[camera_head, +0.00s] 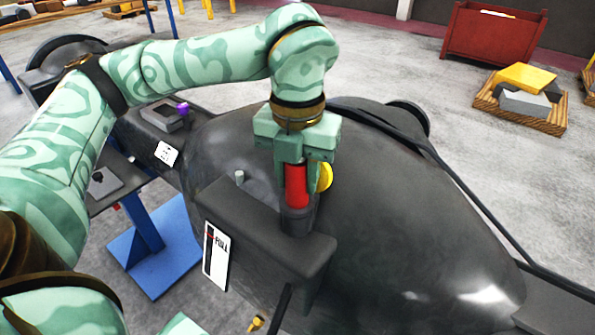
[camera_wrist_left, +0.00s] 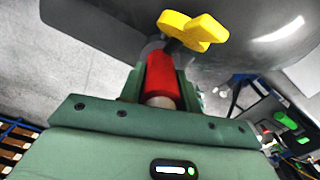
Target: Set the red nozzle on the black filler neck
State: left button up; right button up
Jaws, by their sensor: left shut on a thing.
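The red nozzle (camera_head: 297,187) is upright in my left gripper (camera_head: 297,172), which is shut on it from above. The nozzle also shows between the fingers in the left wrist view (camera_wrist_left: 161,80). The black filler neck (camera_head: 298,219) stands on the dark block directly below the nozzle. The nozzle's lower end meets the neck's mouth in the head view; I cannot tell how far it sits in. My right gripper is not in view.
A yellow knob (camera_head: 325,177) is close beside the nozzle and also shows in the left wrist view (camera_wrist_left: 194,30). A small grey peg (camera_head: 239,177) stands on the block, left of the neck. A white label (camera_head: 216,256) is on the block's front. The large black casting (camera_head: 420,225) spreads right.

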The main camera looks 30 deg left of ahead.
pick_arm(q)
jog(key=shift+f, duration=0.35)
jog(key=o, duration=0.9)
jog(key=shift+r, duration=0.15)
notch_tip(320, 180, up, 16)
jog(key=shift+r+p, duration=0.1)
jog(key=shift+p, duration=0.2)
